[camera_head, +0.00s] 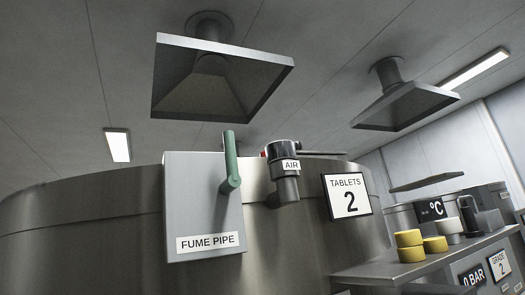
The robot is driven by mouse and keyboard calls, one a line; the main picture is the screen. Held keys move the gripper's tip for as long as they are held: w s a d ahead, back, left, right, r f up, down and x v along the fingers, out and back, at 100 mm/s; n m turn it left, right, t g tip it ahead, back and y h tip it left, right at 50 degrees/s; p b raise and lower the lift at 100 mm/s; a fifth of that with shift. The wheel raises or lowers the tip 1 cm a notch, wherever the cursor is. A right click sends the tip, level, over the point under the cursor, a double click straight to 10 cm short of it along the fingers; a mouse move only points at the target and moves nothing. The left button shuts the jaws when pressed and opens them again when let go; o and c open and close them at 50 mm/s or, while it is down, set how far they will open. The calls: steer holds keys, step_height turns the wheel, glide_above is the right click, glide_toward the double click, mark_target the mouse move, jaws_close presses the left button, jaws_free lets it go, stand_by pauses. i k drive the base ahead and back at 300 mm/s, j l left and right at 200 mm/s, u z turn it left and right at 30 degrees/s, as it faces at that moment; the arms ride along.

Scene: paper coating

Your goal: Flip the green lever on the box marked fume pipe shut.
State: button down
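The grey box marked FUME PIPE (195,205) is on the front of a large round steel tank. Its green lever (231,160) is at the box's right side, with the rounded pivot end low and the arm pointing up past the box's top edge. My gripper is not in view, so its distance from the lever cannot be told.
An AIR fitting (286,180) stands just right of the lever, beside a TABLETS 2 sign (347,197). The steel tank (95,240) fills the lower left. A shelf (420,262) with yellow pieces (409,246) is at right. Two hoods (215,85) hang above.

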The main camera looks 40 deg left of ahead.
mark_target(233, 182)
steer(key=i+l+u, duration=0.1)
steer(key=i+u, duration=0.2)
steer(key=i+l+u, duration=0.35)
steer(key=i, duration=0.15)
steer(key=i+l+u, duration=0.3)
steer(key=i+j, duration=0.05)
steer(key=i, duration=0.05)
